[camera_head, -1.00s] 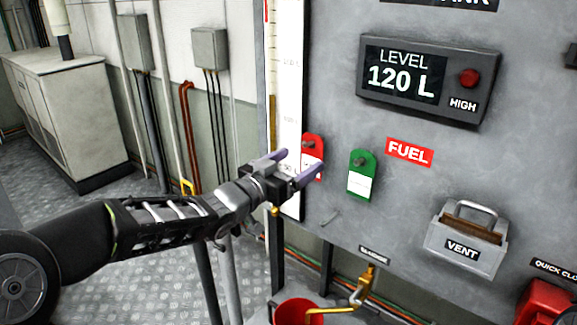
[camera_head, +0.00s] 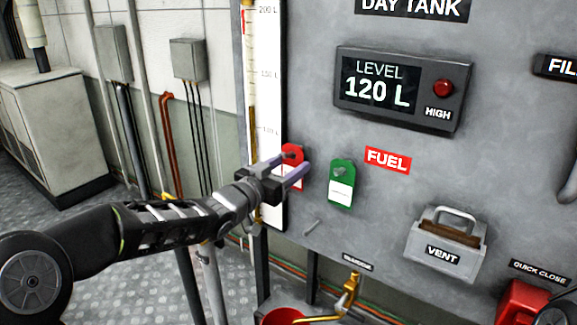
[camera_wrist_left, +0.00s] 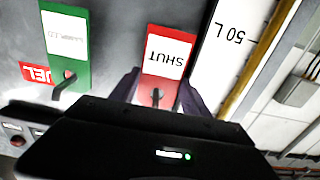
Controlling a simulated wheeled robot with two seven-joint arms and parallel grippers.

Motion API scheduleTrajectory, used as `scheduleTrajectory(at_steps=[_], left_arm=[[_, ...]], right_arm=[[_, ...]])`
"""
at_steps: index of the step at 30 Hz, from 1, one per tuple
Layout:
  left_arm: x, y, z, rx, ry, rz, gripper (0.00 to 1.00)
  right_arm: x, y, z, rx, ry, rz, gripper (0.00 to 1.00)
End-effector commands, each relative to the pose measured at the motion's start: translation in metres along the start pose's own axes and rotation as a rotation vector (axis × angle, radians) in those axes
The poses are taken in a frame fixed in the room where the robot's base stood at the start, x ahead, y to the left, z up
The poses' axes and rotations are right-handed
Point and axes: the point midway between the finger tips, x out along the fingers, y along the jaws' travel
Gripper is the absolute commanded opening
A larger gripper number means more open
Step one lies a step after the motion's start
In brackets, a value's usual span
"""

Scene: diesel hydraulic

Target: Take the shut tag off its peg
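The red shut tag (camera_head: 292,155) hangs on its peg on the grey day tank panel, beside the level gauge strip. In the left wrist view the tag (camera_wrist_left: 163,58) reads SHUT upside down, with its peg (camera_wrist_left: 156,96) through its red end. My left gripper (camera_head: 287,165) is in front of the tag. Its fingers (camera_wrist_left: 160,88) are spread to either side of the tag's peg end, with space showing between them and the tag. Part of the tag is hidden behind the gripper in the head view. My right gripper is not in view.
A green tag (camera_head: 341,184) hangs on another peg just right of the red one. Below are an empty peg (camera_head: 312,226), a brass tap (camera_head: 350,294) and a red bucket (camera_head: 281,316). A VENT box (camera_head: 445,243) and a level display (camera_head: 401,89) stick out from the panel.

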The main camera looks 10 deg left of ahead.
Motion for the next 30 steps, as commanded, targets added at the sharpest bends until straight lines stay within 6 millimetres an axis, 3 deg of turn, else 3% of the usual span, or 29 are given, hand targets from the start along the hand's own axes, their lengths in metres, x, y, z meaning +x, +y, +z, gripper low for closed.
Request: scheduleTrajectory(at_steps=[13, 30], left_arm=[[0.0, 0.0, 0.0, 0.0, 0.0, 0.0, 0.16], [0.0, 0.0, -0.011, 0.0, 0.001, 0.0, 0.16]], right_arm=[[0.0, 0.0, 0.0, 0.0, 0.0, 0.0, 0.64], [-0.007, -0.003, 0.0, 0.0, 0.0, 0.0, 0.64]])
